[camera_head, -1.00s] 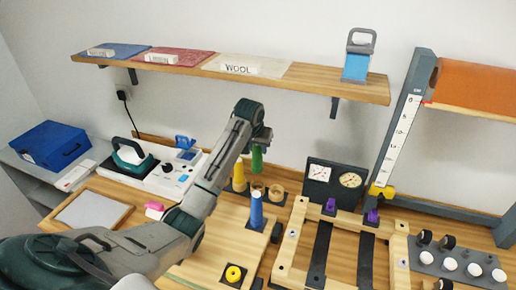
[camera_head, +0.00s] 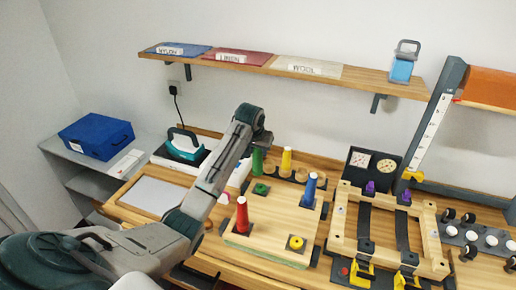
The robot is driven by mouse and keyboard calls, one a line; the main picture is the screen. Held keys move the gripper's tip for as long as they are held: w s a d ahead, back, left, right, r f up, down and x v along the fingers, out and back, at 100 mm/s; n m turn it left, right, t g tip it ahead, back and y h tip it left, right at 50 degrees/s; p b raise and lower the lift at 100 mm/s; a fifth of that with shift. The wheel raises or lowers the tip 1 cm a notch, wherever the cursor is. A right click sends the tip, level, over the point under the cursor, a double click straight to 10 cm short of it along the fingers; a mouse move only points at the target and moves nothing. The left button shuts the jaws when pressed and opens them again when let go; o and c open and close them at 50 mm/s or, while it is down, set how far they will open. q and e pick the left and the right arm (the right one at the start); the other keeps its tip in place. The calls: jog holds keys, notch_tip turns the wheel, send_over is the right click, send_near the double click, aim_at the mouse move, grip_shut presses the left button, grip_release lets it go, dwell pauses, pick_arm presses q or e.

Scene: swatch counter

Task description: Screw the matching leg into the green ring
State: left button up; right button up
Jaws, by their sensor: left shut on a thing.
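My left gripper (camera_head: 260,146) points down over the back left of the wooden board and is shut on the green leg (camera_head: 257,162), which hangs upright. The green ring (camera_head: 261,189) sits on a dark square on the board, below and slightly right of the green leg in the picture. The leg looks apart from the ring. A yellow leg (camera_head: 286,163) stands in the rack behind, right of my gripper. A blue leg (camera_head: 308,190) and a red leg (camera_head: 242,215) stand upright on the board. My right gripper is not in view.
A yellow ring (camera_head: 296,243) is at the board's front right. The rack (camera_head: 300,174) has open round holes. A wooden frame with dark straps (camera_head: 336,240) stands to the right, gauges (camera_head: 372,162) behind it. A wall shelf (camera_head: 270,68) runs above.

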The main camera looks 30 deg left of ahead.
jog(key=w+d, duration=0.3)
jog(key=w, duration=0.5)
pick_arm(q)
jog(key=x, duration=0.6)
jog(key=shift+s+d+f, duration=0.2)
jog(key=shift+d+f, duration=0.3)
jog(key=shift+d, duration=0.15)
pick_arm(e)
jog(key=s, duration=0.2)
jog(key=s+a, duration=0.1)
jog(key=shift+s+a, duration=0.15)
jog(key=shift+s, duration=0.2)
pick_arm(q)
jog(key=shift+f, duration=0.2)
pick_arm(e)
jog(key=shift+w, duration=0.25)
pick_arm(q)
jog(key=shift+f, duration=0.15)
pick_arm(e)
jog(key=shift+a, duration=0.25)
pick_arm(q)
jog(key=shift+f, duration=0.5)
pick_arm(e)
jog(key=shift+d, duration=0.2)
